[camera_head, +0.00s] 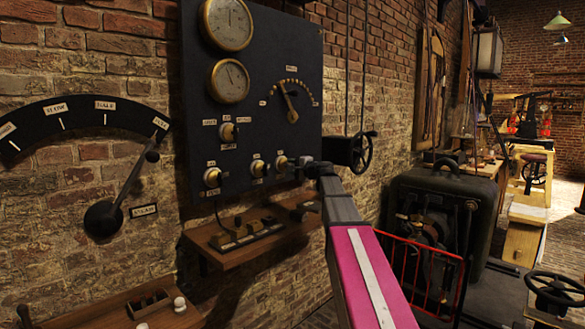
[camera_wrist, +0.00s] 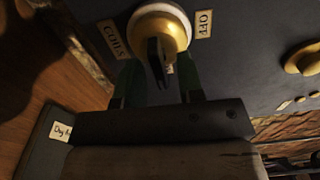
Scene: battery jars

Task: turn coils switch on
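The coils switch (camera_wrist: 160,28) is a round brass knob with a pale rim and a dark lever. In the wrist view it is at the top centre, between a COILS label (camera_wrist: 114,40) and an OFF label (camera_wrist: 204,23). My gripper (camera_wrist: 158,82) reaches up to it, with one dark green finger on each side of the lever. The fingers are apart, and gaps show beside the lever; I cannot tell whether either finger touches it. In the head view my gripper (camera_head: 302,165) is at the dark panel's lower right, beside a brass knob (camera_head: 281,161).
The dark panel (camera_head: 305,60) carries two gauges (camera_head: 229,24), a dial lever (camera_head: 291,107) and other brass knobs (camera_head: 212,177). A wooden shelf (camera_head: 232,262) with a key block is below. A black handwheel (camera_head: 362,152) stands close right of my gripper.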

